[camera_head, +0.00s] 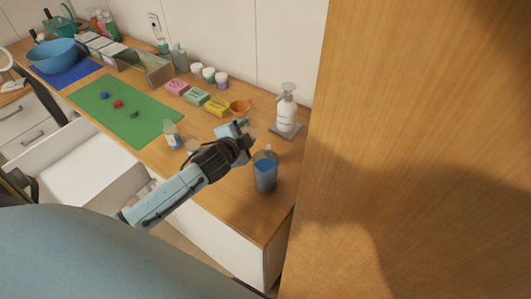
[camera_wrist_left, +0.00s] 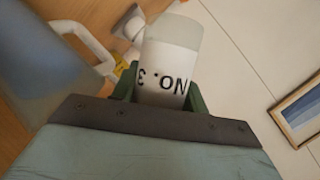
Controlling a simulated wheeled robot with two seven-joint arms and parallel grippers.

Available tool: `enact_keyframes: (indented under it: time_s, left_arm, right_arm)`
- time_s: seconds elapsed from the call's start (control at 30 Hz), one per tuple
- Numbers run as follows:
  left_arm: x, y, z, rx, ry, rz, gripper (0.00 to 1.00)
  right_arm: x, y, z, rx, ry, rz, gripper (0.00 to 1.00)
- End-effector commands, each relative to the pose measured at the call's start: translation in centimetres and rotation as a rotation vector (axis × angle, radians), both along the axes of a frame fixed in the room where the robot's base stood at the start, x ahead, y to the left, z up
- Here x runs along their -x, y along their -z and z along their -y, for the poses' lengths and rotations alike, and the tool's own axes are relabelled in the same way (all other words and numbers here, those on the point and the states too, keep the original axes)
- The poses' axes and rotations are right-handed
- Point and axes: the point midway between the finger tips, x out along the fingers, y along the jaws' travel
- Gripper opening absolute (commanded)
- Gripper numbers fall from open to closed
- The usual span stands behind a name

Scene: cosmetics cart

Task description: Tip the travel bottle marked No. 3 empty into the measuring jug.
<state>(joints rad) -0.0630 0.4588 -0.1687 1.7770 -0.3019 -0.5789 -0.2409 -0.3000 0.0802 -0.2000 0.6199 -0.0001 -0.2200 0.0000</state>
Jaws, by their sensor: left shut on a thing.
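My left gripper (camera_head: 243,135) is shut on a pale travel bottle with a white label reading "NO. 3" (camera_wrist_left: 166,72). In the wrist view the label reads upside down, and the green fingers grip the bottle's sides. In the head view the bottle is mostly hidden by the gripper, so I cannot tell its exact tilt. The measuring jug (camera_head: 265,172) stands on the counter just right of and nearer than the gripper, with blue liquid inside. The jug also shows in the wrist view (camera_wrist_left: 45,75), with its white handle toward the bottle. My right gripper is not in view.
A pump bottle (camera_head: 287,108) stands behind the jug, near an orange funnel (camera_head: 240,106). Another labelled bottle (camera_head: 172,135) stands left of the gripper. Pink, green and yellow blocks (camera_head: 197,96) line the back. A tall wooden panel (camera_head: 420,150) bounds the right side.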

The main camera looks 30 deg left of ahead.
Motion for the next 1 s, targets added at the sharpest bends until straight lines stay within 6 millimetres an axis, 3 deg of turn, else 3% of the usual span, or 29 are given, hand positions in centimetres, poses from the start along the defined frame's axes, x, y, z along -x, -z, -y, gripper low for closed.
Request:
enact_keyframes:
  time_s: [0.03, 0.13, 0.23, 0.53, 1.0]
  left_arm:
    - [0.0, -0.6, 0.0, 0.029, -0.002, -0.004, 0.19]
    - [0.0, 0.4, 0.4, 0.157, -0.002, -0.014, 0.19]
    - [0.0, 0.0, 0.4, 0.249, 0.000, -0.017, 0.19]
    - [-0.1, 0.9, -0.5, 0.481, 0.001, -0.034, 0.19]
    - [-0.2, 6.8, -1.5, 0.735, 0.004, -0.049, 0.19]
  right_arm:
    - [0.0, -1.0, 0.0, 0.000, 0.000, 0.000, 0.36]
    - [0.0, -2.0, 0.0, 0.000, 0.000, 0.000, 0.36]
    - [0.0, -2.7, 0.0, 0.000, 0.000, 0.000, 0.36]
    - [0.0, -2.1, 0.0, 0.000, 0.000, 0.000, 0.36]
    - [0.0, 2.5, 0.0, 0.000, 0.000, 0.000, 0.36]
